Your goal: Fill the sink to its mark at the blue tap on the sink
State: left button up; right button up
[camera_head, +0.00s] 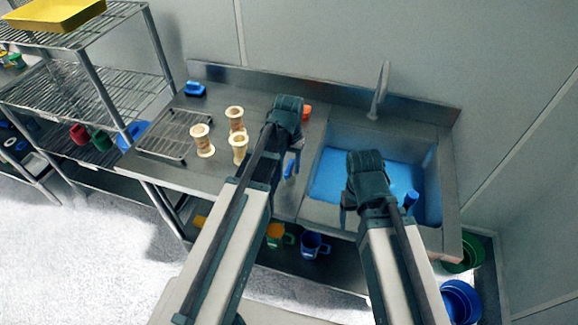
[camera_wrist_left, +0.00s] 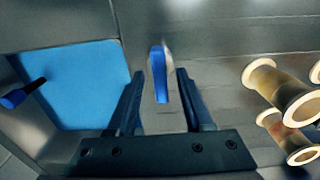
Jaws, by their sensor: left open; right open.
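The sink (camera_head: 432,190) is set into the right of the counter and holds blue water (camera_head: 335,175); I cannot make out its mark. A grey spout (camera_head: 380,92) stands at its back edge. A small blue lever (camera_head: 289,168), likely the blue tap, is on the counter left of the sink. My left gripper (camera_head: 296,145) is above the counter near the lever. In the left wrist view the lever (camera_wrist_left: 159,75) shows between the open, empty fingers (camera_wrist_left: 160,95), with gaps on both sides. My right gripper (camera_head: 352,196) is over the sink; its fingers are mostly hidden.
A blue handle (camera_head: 410,198) stands up in the sink's right part. Several cream spools (camera_head: 203,142), a wire rack (camera_head: 165,138), a blue object (camera_head: 194,89) and an orange object (camera_head: 307,112) are on the counter. Wire shelves (camera_head: 85,85) stand at left, mugs (camera_head: 314,245) below.

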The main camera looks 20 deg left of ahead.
pick_arm(q)
grip_shut()
dwell(0.3)
jog(key=shift+m, duration=3.1)
grip_release()
jog(key=shift+r, duration=0.1)
